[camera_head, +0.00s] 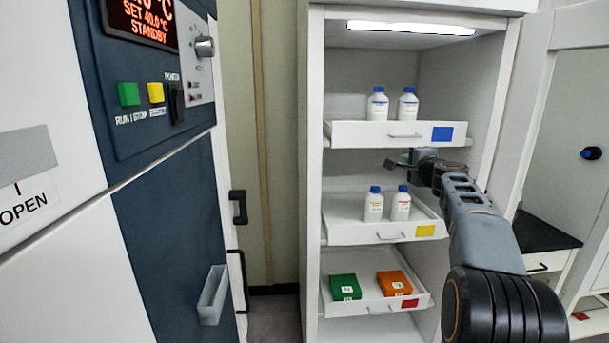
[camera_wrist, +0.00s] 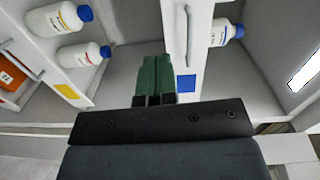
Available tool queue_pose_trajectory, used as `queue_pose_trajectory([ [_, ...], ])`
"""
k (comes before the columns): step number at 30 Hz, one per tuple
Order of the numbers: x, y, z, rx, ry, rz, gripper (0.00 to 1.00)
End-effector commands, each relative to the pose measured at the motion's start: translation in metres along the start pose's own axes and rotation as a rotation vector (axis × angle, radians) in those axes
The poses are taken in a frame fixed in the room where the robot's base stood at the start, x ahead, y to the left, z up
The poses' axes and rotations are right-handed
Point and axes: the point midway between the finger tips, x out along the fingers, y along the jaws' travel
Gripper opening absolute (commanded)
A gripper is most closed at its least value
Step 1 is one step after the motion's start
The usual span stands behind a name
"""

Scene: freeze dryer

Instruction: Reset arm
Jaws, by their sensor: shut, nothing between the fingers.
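My gripper (camera_head: 396,162) is inside the open white cabinet (camera_head: 313,200), in the gap between the top and middle trays. In the wrist view its green fingers (camera_wrist: 154,72) are shut together and hold nothing. The fingertips appear close to the blue-labelled top tray (camera_head: 350,134), but I cannot tell whether they touch it. My arm (camera_head: 480,235) reaches in from the lower right.
Two blue-capped bottles (camera_head: 377,105) stand on the top tray and two more (camera_head: 373,206) on the yellow-labelled middle tray (camera_head: 345,231). A green box (camera_head: 345,287) and an orange box (camera_head: 394,283) lie on the red-labelled tray below. A control-panel machine (camera_head: 160,200) stands left.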

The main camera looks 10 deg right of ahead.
Motion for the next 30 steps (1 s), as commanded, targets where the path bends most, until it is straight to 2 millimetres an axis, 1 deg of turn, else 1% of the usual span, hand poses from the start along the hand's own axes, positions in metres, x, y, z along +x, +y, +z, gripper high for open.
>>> queue_pose_trajectory([
  [1,0.002,0.020,0.004,-0.030,-0.023,0.050,0.00],
  [2,0.002,0.033,0.007,-0.051,-0.038,0.085,0.00],
  [3,0.000,0.054,0.011,-0.085,-0.064,0.142,0.00],
  [4,-0.005,0.071,0.017,-0.121,-0.089,0.193,0.00],
  [5,-0.012,0.087,0.026,-0.163,-0.124,0.251,0.00],
  [6,-0.025,0.107,0.042,-0.228,-0.182,0.332,0.00],
  [7,-0.037,0.120,0.056,-0.279,-0.230,0.393,0.00],
  [8,-0.051,0.133,0.071,-0.334,-0.281,0.453,0.00],
  [9,-0.072,0.148,0.090,-0.405,-0.350,0.530,0.00],
  [11,-0.107,0.168,0.117,-0.512,-0.455,0.636,0.00],
  [12,-0.133,0.179,0.134,-0.583,-0.524,0.701,0.00],
  [14,-0.172,0.194,0.154,-0.691,-0.622,0.792,0.00],
  [15,-0.199,0.203,0.166,-0.763,-0.686,0.846,0.00],
  [17,-0.238,0.212,0.180,-0.870,-0.772,0.916,0.00],
  [18,-0.263,0.218,0.187,-0.942,-0.825,0.956,0.00],
  [21,-0.314,0.225,0.199,-1.102,-0.923,1.017,0.00],
  [22,-0.326,0.226,0.202,-1.141,-0.942,1.024,0.00],
  [24,-0.344,0.226,0.207,-1.213,-0.969,1.024,0.00],
  [25,-0.350,0.224,0.209,-1.236,-0.975,1.017,0.00],
  [27,-0.357,0.219,0.215,-1.270,-0.980,0.991,0.00],
  [30,-0.359,0.206,0.222,-1.301,-0.972,0.945,0.00],
])
